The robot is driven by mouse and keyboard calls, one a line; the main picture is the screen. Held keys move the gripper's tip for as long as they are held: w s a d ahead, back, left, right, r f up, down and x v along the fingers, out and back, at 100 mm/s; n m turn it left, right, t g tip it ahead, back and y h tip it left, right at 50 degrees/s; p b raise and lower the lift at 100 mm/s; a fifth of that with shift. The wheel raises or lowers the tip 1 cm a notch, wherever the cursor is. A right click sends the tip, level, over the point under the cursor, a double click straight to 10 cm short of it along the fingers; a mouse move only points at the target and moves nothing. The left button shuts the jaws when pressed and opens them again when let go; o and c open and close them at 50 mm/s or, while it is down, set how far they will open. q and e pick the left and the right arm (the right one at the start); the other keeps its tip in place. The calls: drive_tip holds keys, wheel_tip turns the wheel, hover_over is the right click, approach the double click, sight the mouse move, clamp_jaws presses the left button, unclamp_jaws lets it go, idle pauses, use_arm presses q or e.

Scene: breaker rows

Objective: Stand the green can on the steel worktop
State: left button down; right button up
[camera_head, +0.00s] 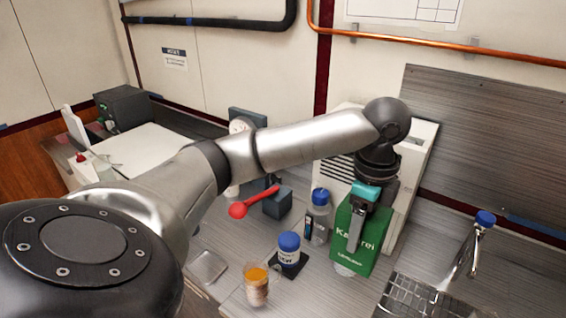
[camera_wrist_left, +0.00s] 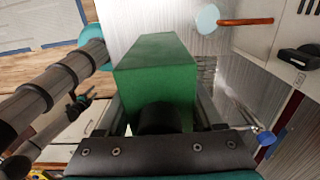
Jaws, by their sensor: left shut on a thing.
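The green can (camera_head: 347,246) is a tall rectangular tin with white lettering. It is upright in the head view, in front of a white louvred cabinet. My left gripper (camera_head: 357,229) is shut on it from above, one finger lying across its near side. In the left wrist view the can (camera_wrist_left: 155,75) fills the space between the fingers. The steel worktop (camera_head: 318,285) lies beneath and around it. I cannot tell whether the can's base touches the worktop or is just above it. My right gripper is not identifiable.
A blue-lidded jar (camera_head: 289,252) on a dark pad, a cup of amber liquid (camera_head: 257,286) and a blue-capped bottle (camera_head: 320,208) stand left of the can. A sink with a rack (camera_head: 415,299) and a blue-topped tap (camera_head: 485,219) is at right.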

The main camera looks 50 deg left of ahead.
sight(352, 257)
use_arm(q)
drive_tip(key=shift+s+a, duration=0.1)
drive_tip(key=shift+s, duration=0.2)
wheel_tip(352, 257, down, 20)
drive_tip(key=b, duration=0.2)
drive_tip(key=shift+w+b, duration=0.1)
drive_tip(key=shift+b, duration=0.2)
drive_tip(key=shift+f, duration=0.1)
unclamp_jaws()
wheel_tip(352, 257, up, 12)
drive_tip(key=shift+r+p, duration=0.1)
drive_tip(key=shift+p, duration=0.7)
